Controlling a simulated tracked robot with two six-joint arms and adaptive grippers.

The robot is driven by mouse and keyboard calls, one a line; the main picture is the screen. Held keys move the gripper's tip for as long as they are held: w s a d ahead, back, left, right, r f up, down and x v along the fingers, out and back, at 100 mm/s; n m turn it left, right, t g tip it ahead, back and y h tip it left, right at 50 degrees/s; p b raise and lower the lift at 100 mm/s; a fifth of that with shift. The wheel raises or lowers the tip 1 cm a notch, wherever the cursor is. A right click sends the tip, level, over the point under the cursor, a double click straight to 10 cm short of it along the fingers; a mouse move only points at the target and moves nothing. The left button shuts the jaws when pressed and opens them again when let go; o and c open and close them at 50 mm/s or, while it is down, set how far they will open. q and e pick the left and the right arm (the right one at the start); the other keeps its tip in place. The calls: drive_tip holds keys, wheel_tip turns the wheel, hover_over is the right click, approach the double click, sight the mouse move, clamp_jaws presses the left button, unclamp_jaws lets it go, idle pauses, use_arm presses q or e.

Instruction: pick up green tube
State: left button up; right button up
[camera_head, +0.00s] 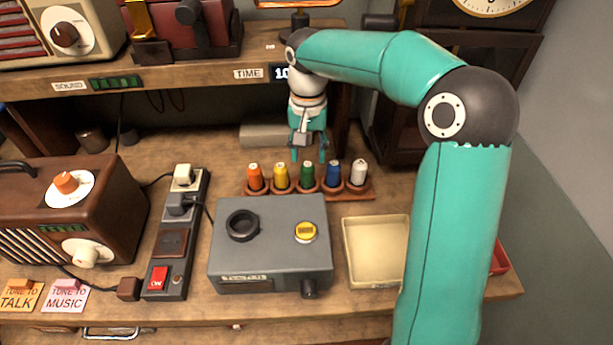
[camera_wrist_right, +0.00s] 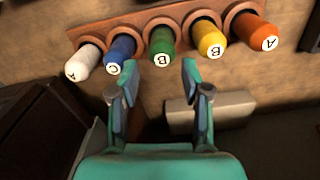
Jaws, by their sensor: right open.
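The green tube (camera_head: 306,175) stands in the middle of a brown rack (camera_head: 358,194) on the bench, between the yellow tube (camera_head: 281,177) and the blue tube (camera_head: 333,178). In the wrist view the green tube (camera_wrist_right: 162,50) shows its white cap marked B, ahead of my right gripper. My right gripper (camera_head: 308,156) is open and empty, just above and behind the green tube. In the wrist view its two fingers (camera_wrist_right: 160,85) are apart, one on either side of the green tube's line, not touching it. My left gripper is not in view.
An orange tube (camera_head: 254,177) and a white tube (camera_head: 359,173) stand at the rack's ends. A grey box (camera_head: 270,262) with a round opening and yellow button is in front of the rack. A cream tray (camera_head: 376,252) lies to its right. A shelf (camera_head: 200,70) overhangs behind.

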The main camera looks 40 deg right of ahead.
sight(308, 174)
wheel_tip(308, 174, down, 2)
drive_tip(key=shift+s, duration=0.15)
drive_tip(key=shift+w+f+p, duration=0.2)
drive_tip(key=shift+f+p, duration=0.1)
drive_tip(key=shift+f, duration=2.55)
drive_tip(key=c, duration=0.6)
